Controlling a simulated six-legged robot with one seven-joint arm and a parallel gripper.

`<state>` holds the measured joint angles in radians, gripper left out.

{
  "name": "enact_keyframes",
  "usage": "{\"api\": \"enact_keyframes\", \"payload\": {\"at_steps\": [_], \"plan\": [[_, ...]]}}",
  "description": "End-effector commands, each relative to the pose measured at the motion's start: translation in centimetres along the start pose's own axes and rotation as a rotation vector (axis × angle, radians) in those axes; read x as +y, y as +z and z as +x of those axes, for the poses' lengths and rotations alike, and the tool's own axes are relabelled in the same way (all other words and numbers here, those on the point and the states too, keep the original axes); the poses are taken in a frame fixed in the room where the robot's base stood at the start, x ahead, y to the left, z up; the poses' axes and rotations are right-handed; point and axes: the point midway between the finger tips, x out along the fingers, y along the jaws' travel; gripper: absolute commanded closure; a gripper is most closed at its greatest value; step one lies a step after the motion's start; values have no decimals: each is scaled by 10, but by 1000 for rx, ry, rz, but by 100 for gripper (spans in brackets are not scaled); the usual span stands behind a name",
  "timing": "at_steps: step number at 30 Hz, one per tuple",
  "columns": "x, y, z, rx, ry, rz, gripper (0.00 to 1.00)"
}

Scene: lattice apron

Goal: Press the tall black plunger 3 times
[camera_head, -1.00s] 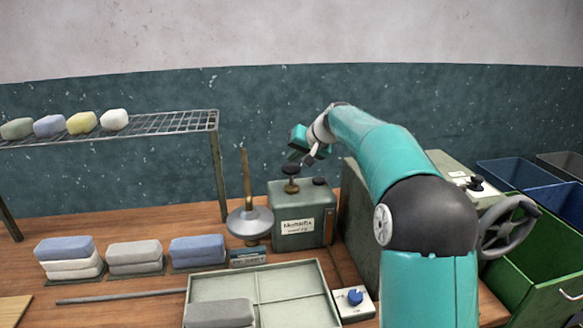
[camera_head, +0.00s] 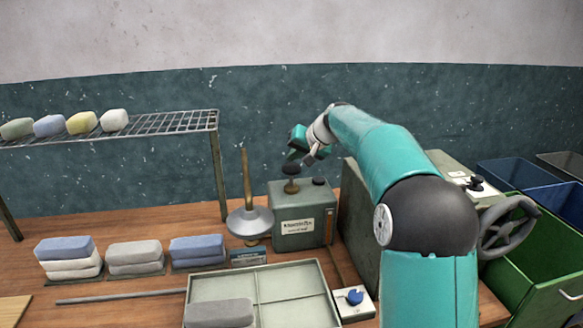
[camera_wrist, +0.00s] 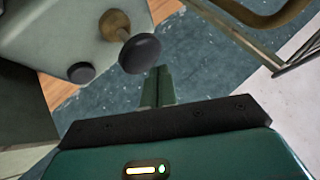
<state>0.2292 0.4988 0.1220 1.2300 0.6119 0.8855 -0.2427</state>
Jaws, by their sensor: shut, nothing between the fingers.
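The tall black plunger (camera_head: 291,170) is a round black knob on a brass stem, standing on a grey-green box (camera_head: 299,243) with a white label. A shorter black knob (camera_head: 319,181) sits to its right on the same box. In the wrist view the plunger's knob (camera_wrist: 140,54) and brass stem are seen from above, with the short knob (camera_wrist: 81,73) at its left. My gripper (camera_wrist: 157,86) is shut and empty. In the head view it is just above the plunger; I cannot tell whether it touches the knob. In the wrist view a fingertip appears right beside the knob.
A brass rod on a grey dome (camera_head: 250,222) stands close left of the box. A larger green machine with a handwheel (camera_head: 507,228) is at the right. A tray (camera_head: 280,285) and a blue-knobbed switch (camera_head: 354,297) lie in front. A wire rack (camera_head: 170,122) is at the left.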

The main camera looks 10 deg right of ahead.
Motion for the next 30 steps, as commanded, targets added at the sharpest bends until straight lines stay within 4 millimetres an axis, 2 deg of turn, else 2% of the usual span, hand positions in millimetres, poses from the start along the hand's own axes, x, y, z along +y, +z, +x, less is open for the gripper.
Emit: {"api": "enact_keyframes", "payload": {"at_steps": [30], "plan": [[6,6,9,0,0,0,100]]}}
